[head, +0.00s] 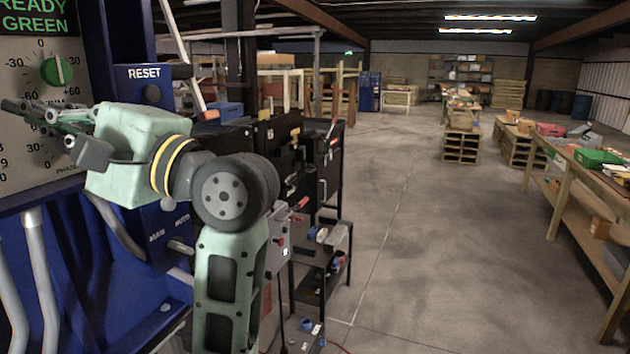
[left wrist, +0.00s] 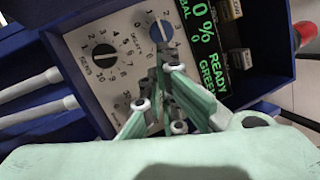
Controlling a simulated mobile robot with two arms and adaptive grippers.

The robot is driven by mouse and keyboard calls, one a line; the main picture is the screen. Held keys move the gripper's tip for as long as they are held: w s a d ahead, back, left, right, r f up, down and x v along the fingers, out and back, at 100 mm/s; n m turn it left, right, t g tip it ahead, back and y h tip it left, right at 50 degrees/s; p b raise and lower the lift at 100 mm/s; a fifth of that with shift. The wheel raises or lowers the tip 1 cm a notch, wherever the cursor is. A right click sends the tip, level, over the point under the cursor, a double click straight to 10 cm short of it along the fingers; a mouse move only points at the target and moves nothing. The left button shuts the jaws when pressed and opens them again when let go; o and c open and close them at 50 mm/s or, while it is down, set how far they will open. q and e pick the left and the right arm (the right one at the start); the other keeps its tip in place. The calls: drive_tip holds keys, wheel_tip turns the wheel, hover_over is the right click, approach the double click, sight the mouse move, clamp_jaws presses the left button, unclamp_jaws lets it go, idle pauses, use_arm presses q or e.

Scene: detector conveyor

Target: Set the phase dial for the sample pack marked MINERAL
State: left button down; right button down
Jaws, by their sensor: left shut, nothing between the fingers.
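The control panel's cream face (head: 20,60) fills the left edge of the head view. A green dial (head: 57,70) with marks from -60 to +60 points up near 0. My left gripper (head: 22,108) is shut and empty in front of the panel. In the left wrist view its fingertips (left wrist: 160,75) are just below a blue knob (left wrist: 161,31); contact cannot be told. A black knob (left wrist: 103,55) is left of them. No pack marked MINERAL shows.
A green-lettered display (head: 38,18) reads READY GREEN. Floor (head: 410,220) is clear, with a wooden bench (head: 570,215) at right.

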use_arm(q)
drive_tip(key=w+f+t+h, duration=0.3)
drive_tip(key=w+f+h, duration=0.15)
drive_tip(key=f, duration=0.25)
drive_tip(key=p+x, duration=0.1)
drive_tip(key=x, duration=0.5)
drive_tip(key=shift+w+r, duration=0.1)
drive_tip(key=shift+w, duration=0.05)
use_arm(e)
drive_tip(key=shift+w+a+r, duration=0.1)
drive_tip(key=shift+w+r, duration=0.2)
drive_tip(key=shift+r, duration=0.25)
use_arm(q)
drive_tip(key=shift+w+r, duration=0.15)
drive_tip(key=shift+w, duration=0.1)
use_arm(e)
drive_tip(key=shift+f, duration=0.2)
